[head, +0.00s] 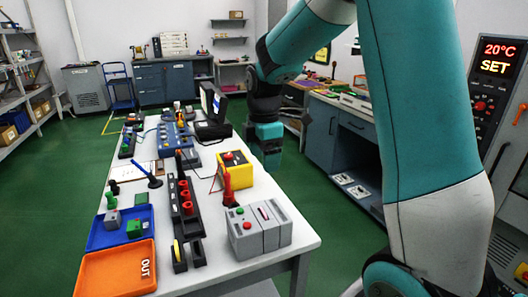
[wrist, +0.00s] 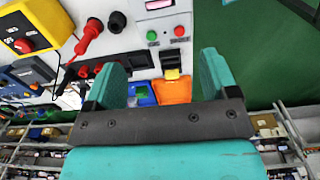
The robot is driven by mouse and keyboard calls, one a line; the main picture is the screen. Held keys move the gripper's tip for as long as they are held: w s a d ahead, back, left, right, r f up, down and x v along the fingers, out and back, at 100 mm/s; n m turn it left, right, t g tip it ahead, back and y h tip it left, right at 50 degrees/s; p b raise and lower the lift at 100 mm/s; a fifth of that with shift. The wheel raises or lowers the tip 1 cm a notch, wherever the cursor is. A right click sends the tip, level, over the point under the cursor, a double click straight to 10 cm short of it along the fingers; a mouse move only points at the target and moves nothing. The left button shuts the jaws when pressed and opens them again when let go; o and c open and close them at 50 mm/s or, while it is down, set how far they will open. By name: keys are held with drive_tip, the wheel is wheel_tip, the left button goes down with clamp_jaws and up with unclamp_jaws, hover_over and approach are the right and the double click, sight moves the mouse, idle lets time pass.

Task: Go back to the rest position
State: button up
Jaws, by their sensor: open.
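My gripper (wrist: 160,68) is open in the wrist view, with its two teal fingers apart and nothing held between them. In the head view my arm comes down from the upper right, and its teal end hangs beside the right long edge of the white table (head: 307,239). The fingertips are too small to make out there. In the wrist view, the orange tray (wrist: 177,92) and the blue tray (wrist: 148,99) show beyond and between the fingers, apart from them.
On the table stand a grey box with buttons (head: 262,236), a yellow box with a red knob (head: 238,177), a black rack (head: 188,222), a red probe (head: 227,188) and an orange OUT tray (head: 108,273). A blue workbench (head: 320,143) stands right. Green floor lies between.

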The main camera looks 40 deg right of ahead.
drive_tip(key=shift+r, duration=0.6)
